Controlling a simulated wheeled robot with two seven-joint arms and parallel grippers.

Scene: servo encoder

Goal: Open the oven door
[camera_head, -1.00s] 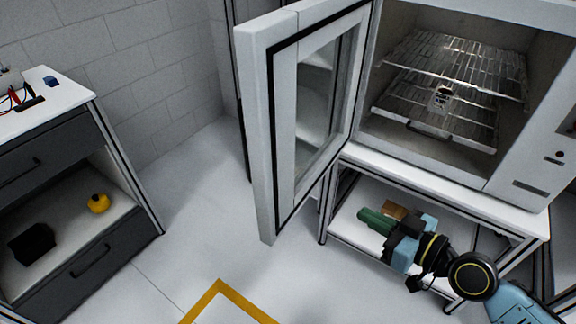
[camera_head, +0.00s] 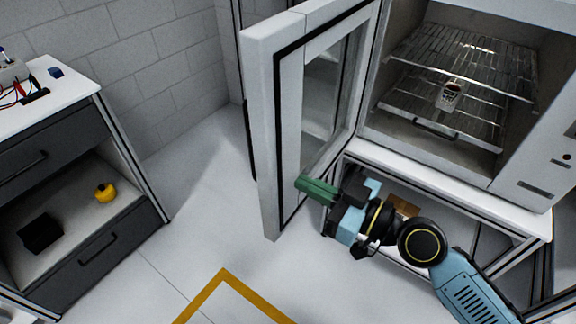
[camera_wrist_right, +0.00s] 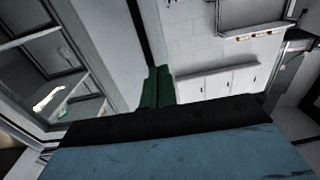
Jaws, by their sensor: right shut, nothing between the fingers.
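The oven (camera_head: 475,165) stands on a white table at the right in the head view. Its door (camera_head: 265,135) is swung wide open to the left, showing the inner window and dark seal. My right gripper (camera_head: 300,183) is shut and empty, its green fingers pointing left at the lower inner side of the door. I cannot tell whether the fingertips touch the door. In the right wrist view the green fingers (camera_wrist_right: 157,88) are together, with the door (camera_wrist_right: 100,45) filling the left. My left gripper is not in view.
Inside the oven are wire racks (camera_head: 460,65) with a small cup-like item (camera_head: 450,95) on one. A dark grey cabinet (camera_head: 50,135) stands at the left, with a yellow object (camera_head: 105,193) on its shelf. The floor between is clear.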

